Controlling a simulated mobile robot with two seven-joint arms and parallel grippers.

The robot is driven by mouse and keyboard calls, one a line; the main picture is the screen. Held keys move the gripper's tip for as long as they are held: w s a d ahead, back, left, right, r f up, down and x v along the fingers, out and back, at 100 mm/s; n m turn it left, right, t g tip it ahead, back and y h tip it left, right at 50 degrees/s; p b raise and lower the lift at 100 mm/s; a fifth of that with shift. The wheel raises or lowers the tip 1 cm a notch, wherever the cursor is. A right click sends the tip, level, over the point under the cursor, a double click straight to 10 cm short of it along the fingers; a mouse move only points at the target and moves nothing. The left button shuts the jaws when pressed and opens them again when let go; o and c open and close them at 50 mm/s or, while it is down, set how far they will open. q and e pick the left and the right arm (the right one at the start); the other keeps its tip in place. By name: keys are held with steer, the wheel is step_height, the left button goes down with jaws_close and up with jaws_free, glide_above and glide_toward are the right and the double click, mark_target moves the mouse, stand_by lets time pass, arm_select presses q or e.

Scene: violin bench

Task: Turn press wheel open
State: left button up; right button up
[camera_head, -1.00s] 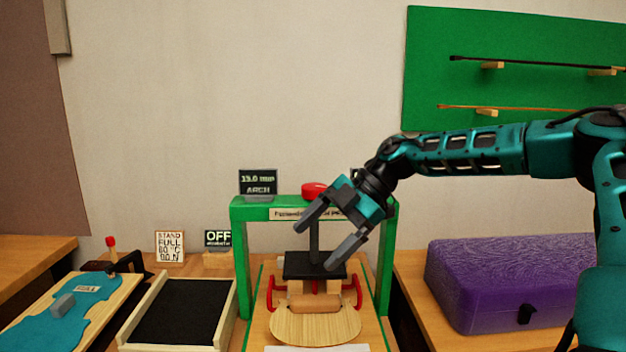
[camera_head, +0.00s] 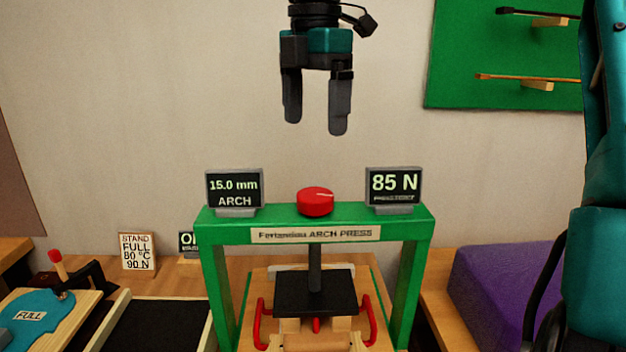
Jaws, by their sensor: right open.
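The press wheel (camera_head: 316,201) is a red round knob with a pale line on its top. It sits on the crossbar of the green arch press (camera_head: 222,229). Below the bar, a dark shaft runs to a black plate (camera_head: 315,290) above wooden blocks and red clamps. My right gripper (camera_head: 316,128) is open and empty, pointing down above the wheel with a clear gap between them. My left gripper is not in view.
A display reading 15.0 mm ARCH (camera_head: 234,188) and one reading 85 N (camera_head: 393,185) flank the wheel. A purple case (camera_head: 500,285) is at right. A black-topped tray (camera_head: 165,325) and a sign (camera_head: 137,251) are at left. The space above the bar is free.

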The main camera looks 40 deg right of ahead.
mark_target(314, 194)
step_height(314, 194, down, 13)
steer(key=shift+s+r, duration=0.1)
steer(key=shift+r, duration=0.05)
stand_by(0.4)
steer(key=c, duration=1.1)
